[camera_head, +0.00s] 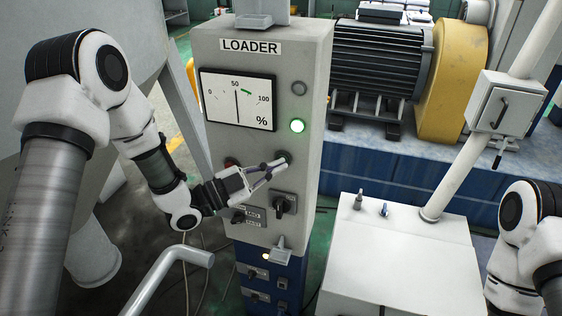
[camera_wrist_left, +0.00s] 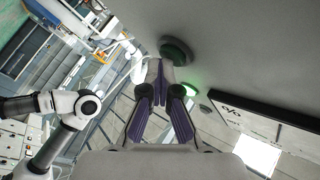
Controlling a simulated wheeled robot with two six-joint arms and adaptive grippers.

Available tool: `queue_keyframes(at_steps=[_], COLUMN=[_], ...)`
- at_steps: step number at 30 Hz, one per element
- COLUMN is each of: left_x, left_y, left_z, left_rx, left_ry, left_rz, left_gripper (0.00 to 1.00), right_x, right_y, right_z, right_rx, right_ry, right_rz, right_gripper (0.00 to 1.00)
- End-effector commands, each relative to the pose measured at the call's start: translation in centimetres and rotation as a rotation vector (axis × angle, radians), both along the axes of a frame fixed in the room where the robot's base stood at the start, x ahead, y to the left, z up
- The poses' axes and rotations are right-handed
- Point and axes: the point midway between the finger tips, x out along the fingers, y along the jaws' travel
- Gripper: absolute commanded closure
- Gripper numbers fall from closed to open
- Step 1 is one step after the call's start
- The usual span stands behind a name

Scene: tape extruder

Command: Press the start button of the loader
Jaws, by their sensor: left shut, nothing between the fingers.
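The loader (camera_head: 262,80) is a grey upright cabinet with a "LOADER" label and a percent gauge. On its front, a dark round button (camera_head: 284,156) sits at the tip of my left gripper (camera_head: 277,166). In the left wrist view this button looks dark green (camera_wrist_left: 177,52), just beyond and right of the shut, empty fingertips (camera_wrist_left: 160,68). I cannot tell whether they touch it. A red button (camera_head: 231,162) is to the left, partly hidden by my gripper. My right arm shows at the right edge; its gripper is not seen.
A lit green lamp (camera_head: 297,126) and an unlit grey one (camera_head: 299,88) are above the buttons. A black rotary switch (camera_head: 284,205) is below. A metal handrail (camera_head: 165,272) stands in front on the left; a white box (camera_head: 400,255) stands to the right.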

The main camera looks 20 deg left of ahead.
Motion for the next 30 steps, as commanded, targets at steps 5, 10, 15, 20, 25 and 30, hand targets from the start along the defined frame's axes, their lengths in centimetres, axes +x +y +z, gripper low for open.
queue_keyframes(at_steps=[5,10,15,20,25,30], left_x=[-0.8,-1.7,-1.8,-1.9,-3.3,-5.0], left_y=[0.1,0.1,0.1,0.1,0.1,0.2], left_z=[-0.1,0.0,0.0,0.0,-0.1,-0.1], left_rx=[-0.001,-0.001,0.000,-0.001,-0.001,-0.003], left_ry=[0.001,0.000,-0.001,0.000,0.001,0.002], left_rz=[0.001,0.001,0.001,0.001,0.000,0.002], left_gripper=[1.00,1.00,1.00,1.00,1.00,1.00], right_x=[0.0,0.0,0.0,0.0,0.0,0.0], right_y=[0.0,0.0,0.0,0.0,0.0,0.0], right_z=[-0.2,-0.3,-0.2,-0.3,-0.5,-0.7], right_rx=[0.000,0.000,0.000,0.000,0.000,0.000], right_ry=[0.000,0.000,0.000,0.000,0.000,0.000], right_rz=[0.000,0.000,0.000,0.000,0.000,0.000], right_gripper=[1.00,1.00,1.00,1.00,1.00,1.00])
